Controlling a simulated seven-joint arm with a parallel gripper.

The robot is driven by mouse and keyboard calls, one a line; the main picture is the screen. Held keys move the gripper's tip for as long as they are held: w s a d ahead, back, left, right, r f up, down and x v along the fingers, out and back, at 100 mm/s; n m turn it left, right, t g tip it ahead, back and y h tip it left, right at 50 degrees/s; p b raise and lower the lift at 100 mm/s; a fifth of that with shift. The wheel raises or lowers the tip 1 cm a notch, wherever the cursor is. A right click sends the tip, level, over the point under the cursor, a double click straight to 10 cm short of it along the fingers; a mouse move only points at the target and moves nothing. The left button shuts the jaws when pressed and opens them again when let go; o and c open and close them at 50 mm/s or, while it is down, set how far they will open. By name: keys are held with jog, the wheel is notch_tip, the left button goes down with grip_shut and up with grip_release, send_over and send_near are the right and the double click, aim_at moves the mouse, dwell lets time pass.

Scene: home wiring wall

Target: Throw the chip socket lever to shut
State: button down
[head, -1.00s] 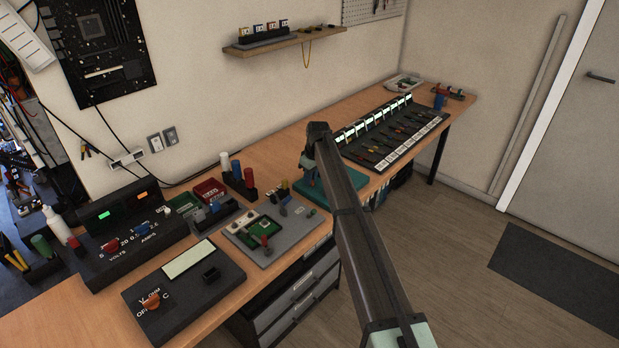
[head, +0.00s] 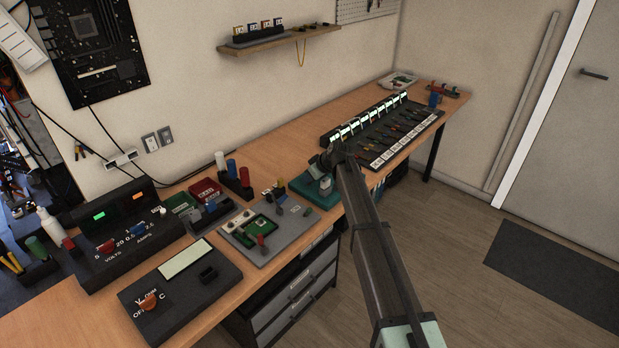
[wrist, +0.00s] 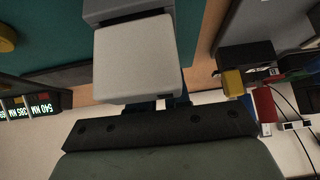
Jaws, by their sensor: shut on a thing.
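A teal base (head: 318,194) stands near the table's front edge, and its surface also fills the top of the wrist view (wrist: 55,60). My gripper (head: 325,172) is low over this base, shut on a pale grey block that appears to be the handle of the chip socket lever (head: 326,183). In the wrist view the pale block (wrist: 138,62) sits just ahead of my dark gripper bar. The block and bar mostly hide my fingertips. The lever's pivot and the socket itself are hidden, so I cannot tell the lever's exact angle.
A grey board with a green circuit card (head: 264,230) lies left of the base. A black stand with red and blue cylinders (head: 235,180) is behind it. A dark rack of tools with lit displays (head: 385,135) is to the right. Open floor lies in front.

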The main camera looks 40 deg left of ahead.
jog(key=c, duration=1.1)
grip_release()
jog(key=v, duration=1.3)
jog(key=shift+d+r, duration=0.3)
